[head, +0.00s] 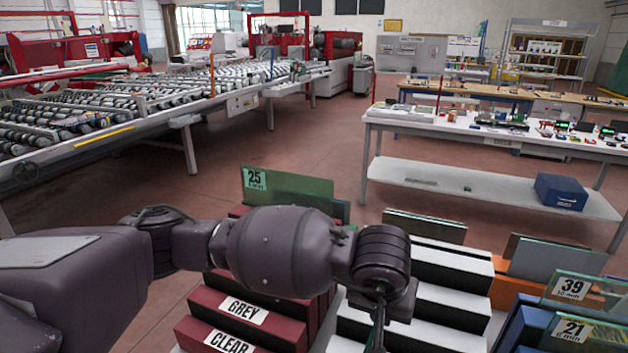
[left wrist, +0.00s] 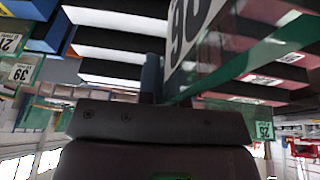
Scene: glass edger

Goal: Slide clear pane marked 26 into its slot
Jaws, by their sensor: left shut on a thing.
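My left gripper (head: 379,318) is low in the head view, above the black-and-white stepped rack (head: 450,305). It is shut on a clear pane with green edges, which shows in the left wrist view (left wrist: 222,62). The pane's white label is upside down there and cut off by the frame; one digit looks like a 6, the other is unclear. In the head view my arm hides most of the pane. The red rack (head: 285,333), labelled GREY and CLEAR, stands left of the gripper. Its slots are partly hidden by my arm. My right gripper is out of view.
Pane 25 (head: 300,184) stands at the back of the red rack. Panes 39 (head: 575,288) and 21 (head: 575,330) stand at the right, by the blue rack (head: 512,325). A roller table (head: 150,100) and a white workbench (head: 480,180) lie beyond, with bare floor between.

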